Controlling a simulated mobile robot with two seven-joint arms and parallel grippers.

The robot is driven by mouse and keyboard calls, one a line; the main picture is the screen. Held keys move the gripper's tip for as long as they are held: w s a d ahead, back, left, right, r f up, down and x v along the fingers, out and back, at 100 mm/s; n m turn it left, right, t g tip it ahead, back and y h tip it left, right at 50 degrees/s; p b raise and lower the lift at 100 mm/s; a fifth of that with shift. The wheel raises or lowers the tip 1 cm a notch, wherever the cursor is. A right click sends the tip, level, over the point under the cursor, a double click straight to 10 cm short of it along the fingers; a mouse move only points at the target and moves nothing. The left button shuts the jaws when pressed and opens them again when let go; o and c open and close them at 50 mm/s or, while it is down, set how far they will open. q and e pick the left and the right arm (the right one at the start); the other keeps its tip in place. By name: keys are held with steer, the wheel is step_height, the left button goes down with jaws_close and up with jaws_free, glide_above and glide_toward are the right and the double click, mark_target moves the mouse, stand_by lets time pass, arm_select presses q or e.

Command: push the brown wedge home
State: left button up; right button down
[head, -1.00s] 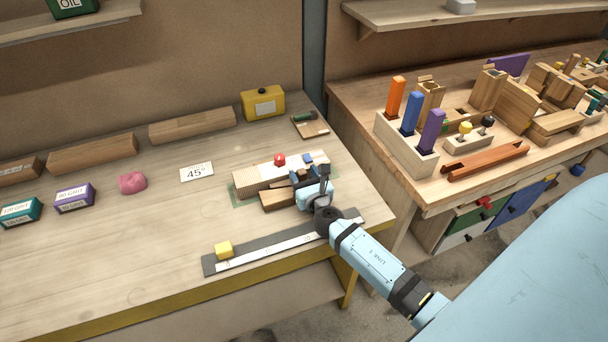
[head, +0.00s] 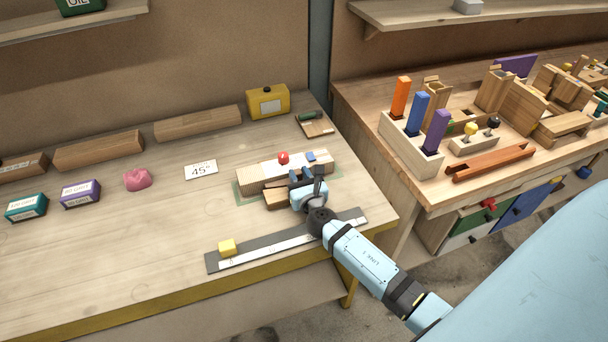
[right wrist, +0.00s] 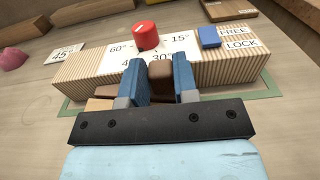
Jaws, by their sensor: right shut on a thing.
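The brown wedge (right wrist: 160,78) sits between the two blue fingers of my right gripper (right wrist: 160,82) in the right wrist view. My right gripper is shut on it, and it also shows in the head view (head: 304,184). The wedge's far end is against or very near the front of a ribbed wooden block (right wrist: 90,74) with angle marks; I cannot tell if they touch. This block (head: 252,177) carries a red knob (right wrist: 146,35) and a blue slider (right wrist: 209,37) beside FREE and LOCK labels. A lighter wood piece (head: 275,199) lies left of the gripper, partly hidden.

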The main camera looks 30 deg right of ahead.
steer(key=c, duration=1.2)
jaws_free()
steer(key=shift+a, duration=0.2)
steer(key=shift+c, duration=0.2)
steer(key=o, duration=0.4)
steer(key=shift+w+a, duration=0.1)
steer(key=shift+c, duration=0.2)
steer(key=shift+s+f, duration=0.1)
steer(key=shift+s, duration=0.45)
steer(key=b+v, duration=0.1)
steer(key=v, duration=1.1)
steer(key=shift+s+a+b, duration=0.15)
steer(key=shift+s+b, duration=0.25)
